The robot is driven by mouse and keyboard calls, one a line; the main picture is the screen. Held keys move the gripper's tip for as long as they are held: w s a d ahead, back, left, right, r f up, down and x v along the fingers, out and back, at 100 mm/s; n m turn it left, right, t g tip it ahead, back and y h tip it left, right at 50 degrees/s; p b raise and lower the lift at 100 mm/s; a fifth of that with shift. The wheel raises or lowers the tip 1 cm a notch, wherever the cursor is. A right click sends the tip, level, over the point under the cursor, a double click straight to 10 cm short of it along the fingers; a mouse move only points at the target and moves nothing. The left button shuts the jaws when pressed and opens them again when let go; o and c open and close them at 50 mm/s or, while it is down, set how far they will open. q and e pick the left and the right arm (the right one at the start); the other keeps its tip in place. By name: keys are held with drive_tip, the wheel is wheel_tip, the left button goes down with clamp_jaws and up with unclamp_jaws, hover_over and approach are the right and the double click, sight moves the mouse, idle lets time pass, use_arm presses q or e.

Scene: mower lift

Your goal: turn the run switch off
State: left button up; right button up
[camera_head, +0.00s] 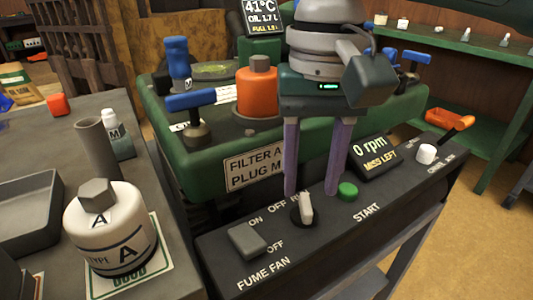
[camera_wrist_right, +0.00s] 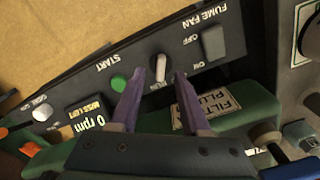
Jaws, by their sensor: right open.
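The run switch (camera_head: 305,210) is a dark round knob with a pale grip bar on the black control panel, between the fume fan rocker and the green start button. It also shows in the wrist view (camera_wrist_right: 160,66), where its bar stands nearly upright in the picture. An OFF label lies to its left in the head view; the label behind it is partly hidden by a finger. My right gripper (camera_head: 311,192) is open, its two purple fingers pointing down toward the panel on either side of the knob. In the wrist view the fingertips (camera_wrist_right: 160,73) flank the knob, apparently without touching it.
The green start button (camera_head: 347,191) is close to the right finger. The grey fume fan rocker (camera_head: 247,241) and a white knob (camera_head: 427,154) share the panel. The green mower bench (camera_head: 220,145) stands behind with an orange canister (camera_head: 257,92). A Type A canister (camera_head: 110,230) stands left.

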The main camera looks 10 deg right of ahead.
sight(307, 204)
drive_tip(key=shift+f+b, duration=0.35)
drive_tip(key=shift+f, duration=1.4)
drive_tip(key=shift+c, duration=0.3)
clamp_jaws()
